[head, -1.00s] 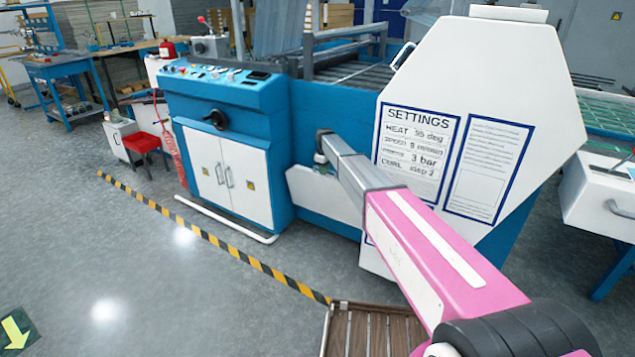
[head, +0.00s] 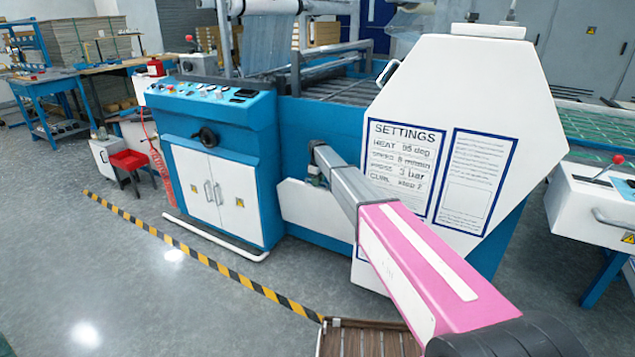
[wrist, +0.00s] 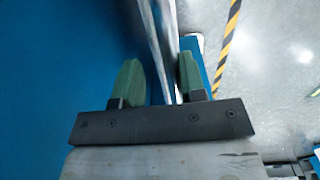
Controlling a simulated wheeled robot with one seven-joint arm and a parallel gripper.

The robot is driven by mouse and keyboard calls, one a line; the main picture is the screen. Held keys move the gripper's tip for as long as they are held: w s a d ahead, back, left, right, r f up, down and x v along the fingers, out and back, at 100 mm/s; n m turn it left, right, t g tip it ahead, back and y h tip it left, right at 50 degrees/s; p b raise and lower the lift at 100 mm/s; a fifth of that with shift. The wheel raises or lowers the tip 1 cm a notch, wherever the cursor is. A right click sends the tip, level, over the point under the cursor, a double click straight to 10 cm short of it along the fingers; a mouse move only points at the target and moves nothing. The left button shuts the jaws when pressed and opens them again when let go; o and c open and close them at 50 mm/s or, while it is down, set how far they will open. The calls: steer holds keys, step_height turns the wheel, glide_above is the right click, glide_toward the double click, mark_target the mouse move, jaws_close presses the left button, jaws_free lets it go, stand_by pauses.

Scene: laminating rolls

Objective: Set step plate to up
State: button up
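A wooden slatted platform with a metal edge (head: 370,340) lies low at the bottom of the head view, partly cut off. It may be the step plate, but I cannot tell for certain. My gripper (head: 316,165) is at the blue side of the machine, at the far end of my arm. In the wrist view my gripper (wrist: 158,82) has its two green fingers apart. A blurred, shiny metal edge (wrist: 165,45) runs between them. A gap shows between the left finger and this edge; contact at the right finger is unclear.
The machine has a blue cabinet (head: 215,165) with a control panel and a white side cover (head: 480,90) carrying a settings sheet (head: 403,165). A white rail (head: 215,237) runs low in front. Yellow-black floor tape (head: 200,257) crosses clear grey floor. A red stool (head: 128,160) stands left.

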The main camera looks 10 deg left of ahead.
steer(key=shift+r, duration=0.15)
step_height(320, 180, up, 11)
steer(key=shift+s+f, duration=0.15)
steer(key=shift+f, duration=0.05)
stand_by(0.4)
